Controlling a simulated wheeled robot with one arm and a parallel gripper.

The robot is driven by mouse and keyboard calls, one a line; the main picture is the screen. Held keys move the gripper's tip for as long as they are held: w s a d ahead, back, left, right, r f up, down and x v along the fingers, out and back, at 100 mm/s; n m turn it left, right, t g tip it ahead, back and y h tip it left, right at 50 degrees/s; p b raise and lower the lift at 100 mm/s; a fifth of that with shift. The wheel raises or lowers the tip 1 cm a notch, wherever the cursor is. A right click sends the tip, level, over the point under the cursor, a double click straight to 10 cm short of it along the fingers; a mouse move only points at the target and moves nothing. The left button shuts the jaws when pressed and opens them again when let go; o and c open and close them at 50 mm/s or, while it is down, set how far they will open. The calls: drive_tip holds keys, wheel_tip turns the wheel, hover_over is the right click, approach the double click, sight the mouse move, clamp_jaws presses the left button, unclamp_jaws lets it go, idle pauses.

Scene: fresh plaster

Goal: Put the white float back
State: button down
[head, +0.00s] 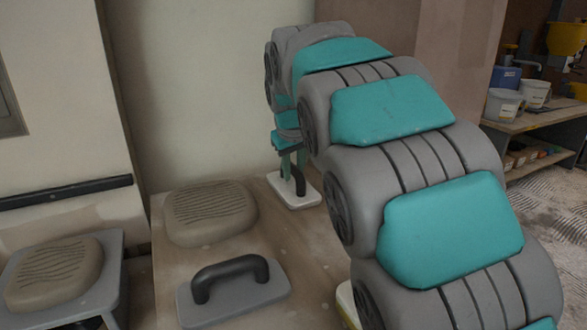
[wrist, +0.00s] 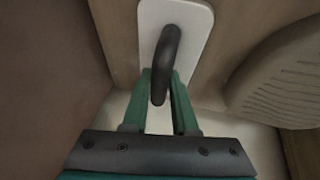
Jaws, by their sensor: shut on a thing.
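The white float (head: 311,193) is a pale rectangular plate with a black handle, at the far right part of the wooden board (head: 305,228). My gripper (head: 289,168) is over it, with its green fingers pointing down, shut on the black handle. In the wrist view the white float (wrist: 194,22) shows with its handle (wrist: 164,62) between my two fingertips (wrist: 162,85). I cannot tell whether the plate touches the board or hangs just above it. My arm hides part of the board's right side.
A grey float (head: 236,297) with a black handle lies at the board's front. A plaster heap (head: 210,213) sits behind it, left of the white float. Another heap (head: 55,275) sits on a grey stand (head: 108,267) at left. A shelf (head: 532,122) with buckets stands far right.

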drive_tip(key=shift+f, duration=0.15)
drive_tip(key=c, duration=0.6)
unclamp_jaws()
drive_tip(key=shift+v, duration=4.05)
